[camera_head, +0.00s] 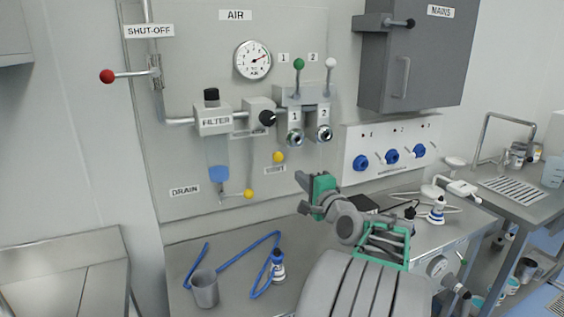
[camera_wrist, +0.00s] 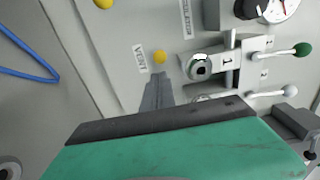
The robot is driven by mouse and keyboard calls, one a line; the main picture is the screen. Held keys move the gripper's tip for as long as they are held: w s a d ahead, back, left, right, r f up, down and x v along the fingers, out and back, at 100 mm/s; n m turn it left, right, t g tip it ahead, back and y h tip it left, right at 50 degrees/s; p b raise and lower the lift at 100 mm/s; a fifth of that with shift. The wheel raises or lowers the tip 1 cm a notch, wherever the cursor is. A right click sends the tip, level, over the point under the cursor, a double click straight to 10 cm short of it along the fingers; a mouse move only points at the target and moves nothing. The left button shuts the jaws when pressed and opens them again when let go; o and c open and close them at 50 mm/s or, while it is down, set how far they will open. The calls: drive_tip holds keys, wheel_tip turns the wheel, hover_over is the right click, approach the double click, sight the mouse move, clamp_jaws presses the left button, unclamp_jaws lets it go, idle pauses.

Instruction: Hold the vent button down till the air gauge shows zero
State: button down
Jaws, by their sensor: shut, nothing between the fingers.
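The yellow vent button (camera_head: 278,156) sits on the wall panel above its VENT label. It also shows in the wrist view (camera_wrist: 159,56), just beyond my fingertips. My gripper (camera_head: 300,177) is shut and empty, to the lower right of the button. In the wrist view my closed fingers (camera_wrist: 158,78) point at the button; a small gap seems to lie between them, but contact is hard to judge.
Close to the button are two couplings (camera_head: 295,138) with green and white levers. Another yellow knob (camera_head: 249,194) is by the drain, under the filter (camera_head: 214,121). A blue hose (camera_head: 232,257) and metal cup (camera_head: 205,289) lie on the bench below.

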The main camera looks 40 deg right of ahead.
sight(279, 156)
drive_tip(key=p+x, duration=0.3)
drive_tip(key=x, duration=0.8)
drive_tip(key=shift+w, duration=0.45)
drive_tip(key=shift+w+d, duration=0.1)
drive_tip(key=shift+w, duration=0.25)
drive_tip(key=shift+w+d, duration=0.15)
drive_tip(key=shift+w, duration=0.5)
drive_tip(key=shift+w+d, duration=0.1)
drive_tip(key=shift+r, duration=0.35)
idle(2.2)
